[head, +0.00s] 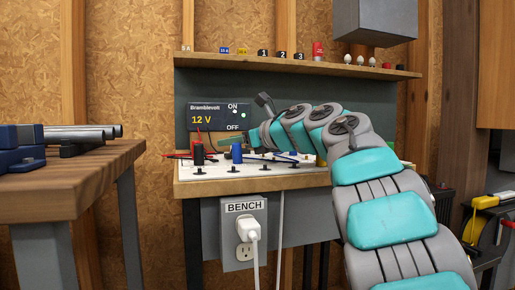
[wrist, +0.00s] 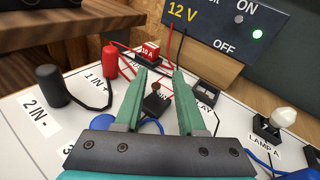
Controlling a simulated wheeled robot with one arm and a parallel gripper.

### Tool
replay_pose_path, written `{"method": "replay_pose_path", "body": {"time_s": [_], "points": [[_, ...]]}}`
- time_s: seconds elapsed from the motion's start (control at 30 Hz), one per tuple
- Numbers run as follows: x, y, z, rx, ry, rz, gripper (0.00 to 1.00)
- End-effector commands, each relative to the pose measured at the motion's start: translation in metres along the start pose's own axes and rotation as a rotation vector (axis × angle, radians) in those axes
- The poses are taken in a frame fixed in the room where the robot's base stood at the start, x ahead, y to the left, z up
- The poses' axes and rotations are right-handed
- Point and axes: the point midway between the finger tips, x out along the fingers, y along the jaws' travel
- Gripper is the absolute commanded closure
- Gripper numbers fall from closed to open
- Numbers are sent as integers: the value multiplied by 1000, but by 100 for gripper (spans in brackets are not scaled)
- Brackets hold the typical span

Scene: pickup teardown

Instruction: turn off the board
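The dark power panel (head: 218,117), marked Bramblevolt and 12 V in yellow, stands at the back of the white board (head: 230,172). In the wrist view the panel (wrist: 220,42) shows a small grey round switch (wrist: 239,19) between ON and OFF and a lit green light (wrist: 257,34). My gripper (wrist: 159,72) is open, its green fingers apart over the board in front of the panel, touching nothing that I can see. In the head view my gripper (head: 232,142) is seen from the side, just below OFF. A small black part (wrist: 155,104) shows between the fingers.
A red 10 A fuse (wrist: 150,50), black and red plugs with wires, and Lamp A's white bulb (wrist: 284,117) stand on the board. A white plug (head: 253,230) sits in the BENCH outlet below. A shelf (head: 300,66) with small parts is above; a wooden table (head: 70,180) is left.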

Motion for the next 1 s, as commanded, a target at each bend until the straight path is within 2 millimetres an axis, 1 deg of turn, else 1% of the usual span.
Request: {"method": "replay_pose_path", "body": {"time_s": [0.27,0.5,1.0], "points": [[1,0,4,9,15,6,59],[3,-3,11,47,78,24,59],[8,-6,10,125,199,54,59]]}}
